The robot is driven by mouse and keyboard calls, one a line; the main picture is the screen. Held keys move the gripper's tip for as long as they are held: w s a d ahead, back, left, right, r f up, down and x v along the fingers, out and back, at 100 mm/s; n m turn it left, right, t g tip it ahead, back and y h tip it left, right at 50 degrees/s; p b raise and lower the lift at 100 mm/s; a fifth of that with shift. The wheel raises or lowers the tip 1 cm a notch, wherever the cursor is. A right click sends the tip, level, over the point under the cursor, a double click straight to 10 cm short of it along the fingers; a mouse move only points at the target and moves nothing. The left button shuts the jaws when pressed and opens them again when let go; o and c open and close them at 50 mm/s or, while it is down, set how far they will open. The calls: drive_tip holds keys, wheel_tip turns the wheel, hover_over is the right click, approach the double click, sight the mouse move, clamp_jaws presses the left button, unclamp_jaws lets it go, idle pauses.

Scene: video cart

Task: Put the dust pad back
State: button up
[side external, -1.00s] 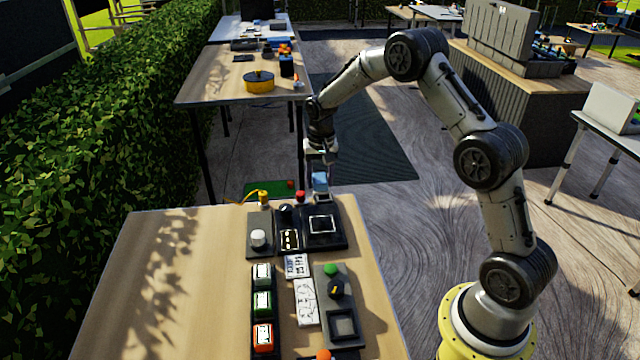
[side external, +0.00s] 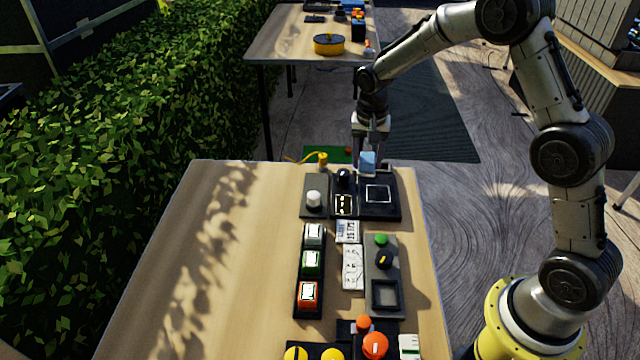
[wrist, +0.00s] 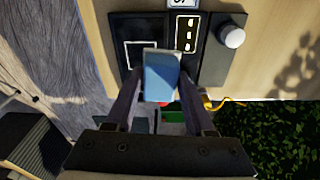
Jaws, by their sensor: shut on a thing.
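The dust pad appears to be the light blue block (side external: 367,163). My gripper (side external: 369,148) is shut on it and holds it by the far edge of the table, at the back of a dark panel (side external: 395,209) with a white square outline (side external: 378,194). In the wrist view, the pad (wrist: 161,76) sits between the two fingers of my gripper (wrist: 159,92) and covers a corner of the outline (wrist: 141,55). I cannot tell its exact height above the panel.
A white knob (side external: 314,198) and a dark round knob (side external: 344,178) stand left of the outlined square. Nearer are a row of rocker switches (side external: 310,262), white cards (side external: 352,268) and an empty square recess (side external: 385,295). The table's left side (side external: 220,260) is clear.

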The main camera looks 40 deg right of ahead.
drive_tip(key=a+r+n, duration=0.1)
drive_tip(key=a, duration=0.4)
hover_over(316, 183)
drive_tip(key=s, duration=0.1)
wheel_tip(316, 183, down, 8)
drive_tip(key=shift+s+a+f, duration=0.1)
drive_tip(key=shift+s+a, duration=0.05)
drive_tip(key=shift+w+f, duration=0.5)
drive_tip(key=shift+f, duration=1.7)
drive_tip(key=o, duration=1)
drive_tip(key=shift+f, duration=0.1)
